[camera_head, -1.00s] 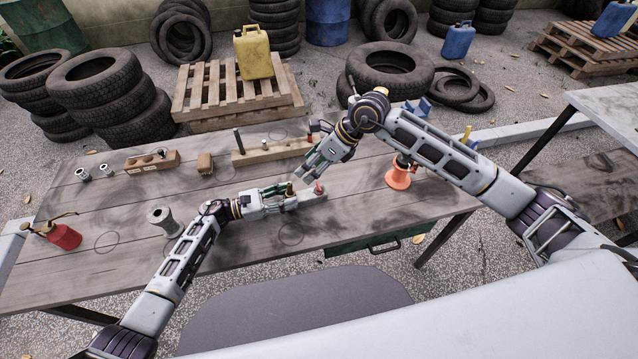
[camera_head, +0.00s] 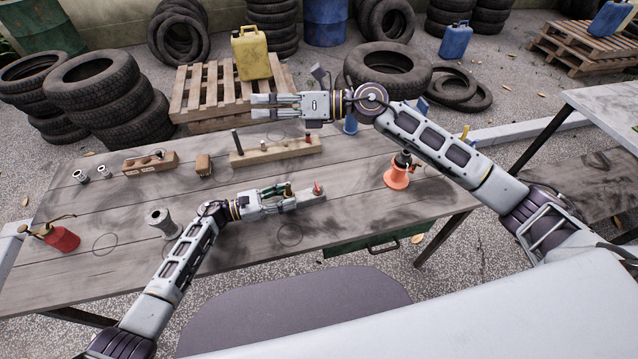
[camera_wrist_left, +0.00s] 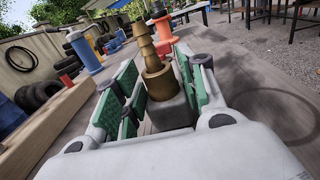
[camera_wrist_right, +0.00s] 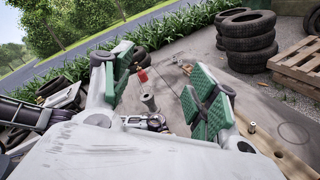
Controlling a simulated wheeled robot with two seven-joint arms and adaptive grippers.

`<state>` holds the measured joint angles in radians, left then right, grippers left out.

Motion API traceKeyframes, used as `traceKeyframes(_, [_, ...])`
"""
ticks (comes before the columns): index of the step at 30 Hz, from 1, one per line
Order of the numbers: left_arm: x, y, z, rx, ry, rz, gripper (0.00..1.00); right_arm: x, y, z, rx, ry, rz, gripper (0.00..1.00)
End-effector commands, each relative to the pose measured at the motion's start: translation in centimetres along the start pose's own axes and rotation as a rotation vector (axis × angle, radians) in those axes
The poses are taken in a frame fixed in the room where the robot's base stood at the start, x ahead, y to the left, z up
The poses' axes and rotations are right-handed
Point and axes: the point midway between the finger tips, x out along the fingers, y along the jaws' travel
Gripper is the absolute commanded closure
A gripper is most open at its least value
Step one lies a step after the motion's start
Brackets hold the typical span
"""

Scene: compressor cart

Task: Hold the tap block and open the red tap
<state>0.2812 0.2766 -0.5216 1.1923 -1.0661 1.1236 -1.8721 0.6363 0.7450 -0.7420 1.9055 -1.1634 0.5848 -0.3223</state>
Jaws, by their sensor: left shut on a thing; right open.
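My left gripper (camera_head: 284,198) is shut on the tap block. My right gripper (camera_head: 256,106) is open and empty, raised behind and above the block, pointing left. The tap's setting is too small to tell.
A wooden rail with pegs (camera_head: 270,152) lies behind the block. An orange cone-shaped stand (camera_head: 397,178) is to the right. A grey spool (camera_head: 162,221) and a red oil can (camera_head: 62,237) are at the left. Bare table surrounds the block's right end.

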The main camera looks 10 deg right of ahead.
Motion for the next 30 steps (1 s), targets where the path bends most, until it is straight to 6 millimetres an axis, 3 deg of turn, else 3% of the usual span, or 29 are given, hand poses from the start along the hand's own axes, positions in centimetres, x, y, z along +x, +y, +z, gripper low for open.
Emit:
traceKeyframes(14, [0.0, 0.0, 0.0, 0.000, 0.001, 0.001, 0.94, -1.6, -1.4, 8.7, 0.226, -0.370, 0.008, 0.41])
traceKeyframes(21, [0.0, 0.0, 0.0, 0.000, 0.001, 0.001, 0.94, -3.3, -3.7, 11.9, 0.359, -0.535, -0.031, 0.41])
traceKeyframes(30, [0.0, 0.0, 0.0, 0.000, 0.001, 0.001, 0.94, -5.7, -7.6, 14.5, 0.542, -0.712, -0.116, 0.41])
